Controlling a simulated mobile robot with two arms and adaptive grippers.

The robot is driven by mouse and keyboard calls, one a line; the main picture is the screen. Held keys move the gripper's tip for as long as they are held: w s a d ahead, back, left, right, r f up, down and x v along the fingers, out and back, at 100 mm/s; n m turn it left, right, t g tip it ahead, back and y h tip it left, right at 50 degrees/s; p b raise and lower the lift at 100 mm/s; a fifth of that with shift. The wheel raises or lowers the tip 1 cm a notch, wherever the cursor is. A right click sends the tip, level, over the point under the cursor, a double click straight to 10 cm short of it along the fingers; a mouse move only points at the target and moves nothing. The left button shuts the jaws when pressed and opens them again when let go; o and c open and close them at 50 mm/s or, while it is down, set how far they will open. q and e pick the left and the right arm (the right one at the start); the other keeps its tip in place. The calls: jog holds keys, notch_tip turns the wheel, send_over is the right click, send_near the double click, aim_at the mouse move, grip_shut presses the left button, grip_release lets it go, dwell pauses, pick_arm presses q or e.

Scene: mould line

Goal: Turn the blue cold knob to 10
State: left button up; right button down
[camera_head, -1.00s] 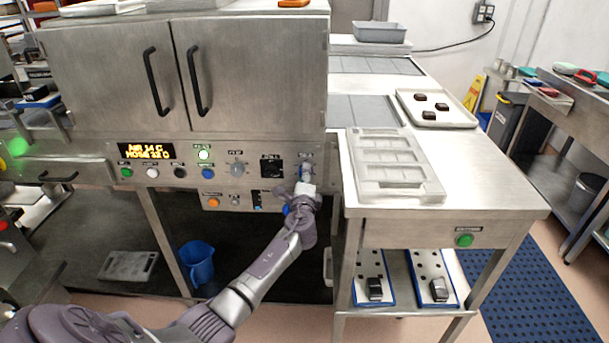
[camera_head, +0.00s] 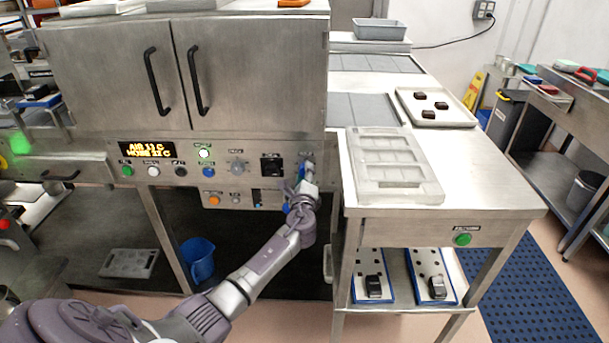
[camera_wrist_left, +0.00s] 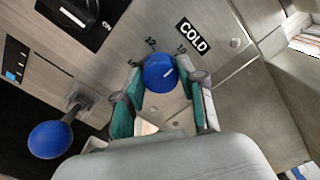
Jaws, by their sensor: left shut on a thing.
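The round blue cold knob (camera_wrist_left: 161,73) sits on the steel panel beside the black COLD label (camera_wrist_left: 193,36). Numbers 10, 12 and another, hard to read, are printed around it. Its short white mark points up and right, a little to the right of the 10. My left gripper (camera_wrist_left: 163,92) is shut on the knob, with a green-padded finger on either side. In the head view my left gripper (camera_head: 306,188) is at the right end of the control panel and mostly hides the knob. My right gripper is not in view.
A blue ball-ended lever (camera_wrist_left: 50,139) sticks out left of the gripper. Other buttons and a grey dial (camera_head: 238,167) line the panel. A steel table (camera_head: 480,190) with a mould (camera_head: 434,186) stands right.

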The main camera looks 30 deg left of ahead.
pick_arm(q)
jog(key=shift+f, duration=0.1)
jog(key=o, duration=1.1)
jog(key=shift+o, duration=0.2)
jog(key=shift+s+d, duration=0.1)
jog(key=v, duration=1.2)
